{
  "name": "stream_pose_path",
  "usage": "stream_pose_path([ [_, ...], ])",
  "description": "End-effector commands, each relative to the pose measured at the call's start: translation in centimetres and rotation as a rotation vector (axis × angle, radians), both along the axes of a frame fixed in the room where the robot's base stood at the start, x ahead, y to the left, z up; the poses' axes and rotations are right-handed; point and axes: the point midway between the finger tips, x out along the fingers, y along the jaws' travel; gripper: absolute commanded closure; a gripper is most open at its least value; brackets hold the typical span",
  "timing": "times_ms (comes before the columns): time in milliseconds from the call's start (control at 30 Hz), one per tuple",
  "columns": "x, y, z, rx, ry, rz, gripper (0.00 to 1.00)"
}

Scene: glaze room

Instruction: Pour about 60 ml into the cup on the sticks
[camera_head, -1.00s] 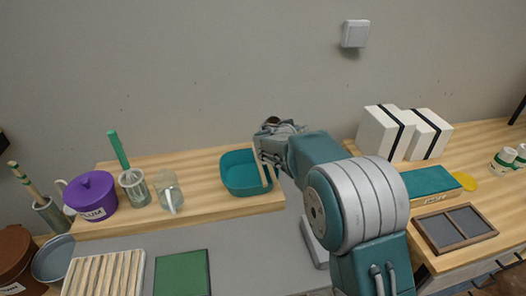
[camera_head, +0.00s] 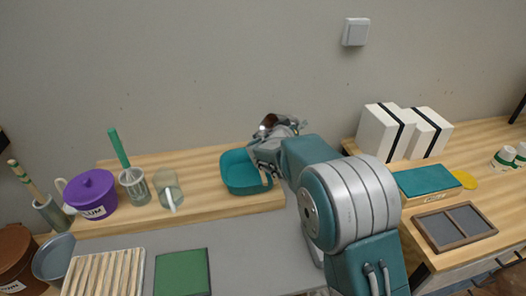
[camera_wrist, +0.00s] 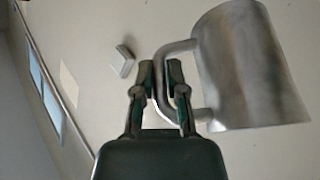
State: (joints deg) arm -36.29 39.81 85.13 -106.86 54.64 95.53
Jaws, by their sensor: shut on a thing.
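My gripper (camera_wrist: 160,80) is shut on the handle of a grey metal jug (camera_wrist: 250,65), which fills the right of the wrist view. In the head view my gripper (camera_head: 270,148) is at the right rim of a teal basin (camera_head: 238,172), at the back of the wooden counter. A small brown patch shows at the top of the gripper there; I cannot tell whether it is the jug's inside. A light wooden stick (camera_head: 268,180) shows at the basin's right edge, partly hidden by my gripper. I cannot make out a cup on sticks; my arm hides that area.
A slatted rack (camera_head: 105,272) and green mat (camera_head: 182,272) lie in front. White boxes (camera_head: 385,130) stand on the right counter.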

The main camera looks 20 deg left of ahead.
Motion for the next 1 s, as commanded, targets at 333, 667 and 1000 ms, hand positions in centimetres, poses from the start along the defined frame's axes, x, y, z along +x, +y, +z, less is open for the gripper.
stream_pose_path([
  [333, -0.16, 0.13, 0.35, -0.013, -0.037, -0.003, 1.0],
  [667, -0.32, 0.24, 0.64, -0.027, -0.074, -0.008, 1.0],
  [1000, -0.51, 0.46, 0.95, -0.032, -0.122, -0.015, 1.0],
])
